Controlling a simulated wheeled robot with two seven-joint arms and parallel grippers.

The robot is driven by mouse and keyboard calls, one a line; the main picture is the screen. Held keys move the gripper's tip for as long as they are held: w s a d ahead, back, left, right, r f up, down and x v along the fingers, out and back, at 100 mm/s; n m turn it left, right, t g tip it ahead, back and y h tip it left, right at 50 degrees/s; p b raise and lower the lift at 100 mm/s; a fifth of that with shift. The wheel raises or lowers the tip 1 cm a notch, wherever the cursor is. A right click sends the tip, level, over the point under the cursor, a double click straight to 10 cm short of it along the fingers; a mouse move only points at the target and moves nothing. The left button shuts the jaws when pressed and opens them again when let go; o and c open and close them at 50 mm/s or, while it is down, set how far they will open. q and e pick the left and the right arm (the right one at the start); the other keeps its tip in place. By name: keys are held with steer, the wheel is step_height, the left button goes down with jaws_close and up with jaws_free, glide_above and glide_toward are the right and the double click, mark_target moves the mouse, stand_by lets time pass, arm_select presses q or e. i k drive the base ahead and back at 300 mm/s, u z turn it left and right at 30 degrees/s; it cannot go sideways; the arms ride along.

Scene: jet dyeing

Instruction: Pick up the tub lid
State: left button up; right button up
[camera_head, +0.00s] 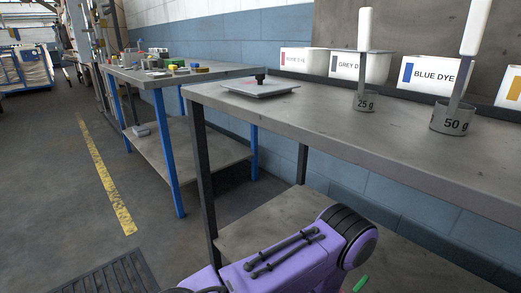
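A flat grey square lid with a black knob, which looks like the tub lid (258,90), lies on the near left part of the metal bench (330,115). The white tubs stand along the back of the bench: a red-marked one (300,63), partly legible, the grey dye tub (345,67) and the blue dye tub (430,77). A purple link of my own arm shows at the bottom, below the bench top and apart from the lid. Neither gripper's fingers are in view.
A 25 g scoop (364,101) and a 50 g scoop (452,119) stand on the bench with white handles upright. A blue-legged table (185,78) with small items stands behind left. A lower shelf (265,235) lies under the bench. Bench space around the lid is clear.

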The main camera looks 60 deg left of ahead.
mark_target(260, 87)
steer(key=z, duration=1.9)
steer(key=k, duration=2.2)
steer(key=u, duration=1.55)
